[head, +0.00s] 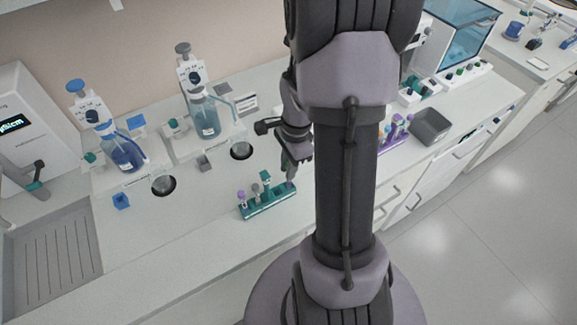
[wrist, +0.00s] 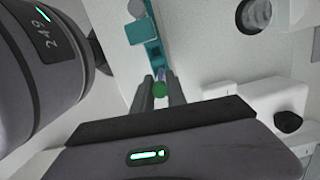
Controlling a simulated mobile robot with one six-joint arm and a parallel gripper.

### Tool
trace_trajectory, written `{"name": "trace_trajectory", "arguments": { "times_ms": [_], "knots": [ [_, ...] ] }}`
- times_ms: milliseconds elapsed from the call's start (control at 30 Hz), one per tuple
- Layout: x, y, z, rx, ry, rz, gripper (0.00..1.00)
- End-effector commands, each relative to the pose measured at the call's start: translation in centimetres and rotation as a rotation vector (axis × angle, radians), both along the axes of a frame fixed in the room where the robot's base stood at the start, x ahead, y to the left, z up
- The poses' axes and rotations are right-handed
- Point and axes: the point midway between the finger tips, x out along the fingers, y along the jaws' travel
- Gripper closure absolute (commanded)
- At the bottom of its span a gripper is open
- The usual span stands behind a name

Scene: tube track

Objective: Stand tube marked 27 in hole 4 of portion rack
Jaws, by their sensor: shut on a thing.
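A teal rack (head: 268,207) stands on the counter in the head view, holding purple- and grey-topped tubes (head: 241,196) and a teal block (head: 265,178). It also shows in the wrist view (wrist: 152,48). My gripper (head: 290,181) is at the rack's right end. In the wrist view my gripper (wrist: 160,92) is shut on a small green-topped tube (wrist: 159,90). A purple bit shows just beyond it. No tube number or hole number is readable. Whether the held tube's lower end is inside a hole is hidden.
A purple rack with several tubes (head: 394,130) stands right of my arm, beside a grey bin (head: 431,126). Blue bottles (head: 124,152) on dispensers stand at the left back, near a sink drainer (head: 55,250). The counter left of the teal rack is mostly clear.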

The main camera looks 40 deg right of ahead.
Motion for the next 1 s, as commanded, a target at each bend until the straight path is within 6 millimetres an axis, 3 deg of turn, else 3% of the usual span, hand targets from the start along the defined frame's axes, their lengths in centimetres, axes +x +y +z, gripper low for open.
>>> {"name": "trace_trajectory", "arguments": {
  "times_ms": [567,600,700,1000],
  "knots": [
    [0.00,0.01,-1.06,0.000,0.000,0.000,1.00],
    [0.00,0.01,-1.06,0.000,0.000,0.000,0.75],
    [0.01,0.00,-1.06,0.000,0.000,0.000,0.57],
    [0.00,0.01,-1.06,0.000,0.000,0.000,0.57]
  ]
}}
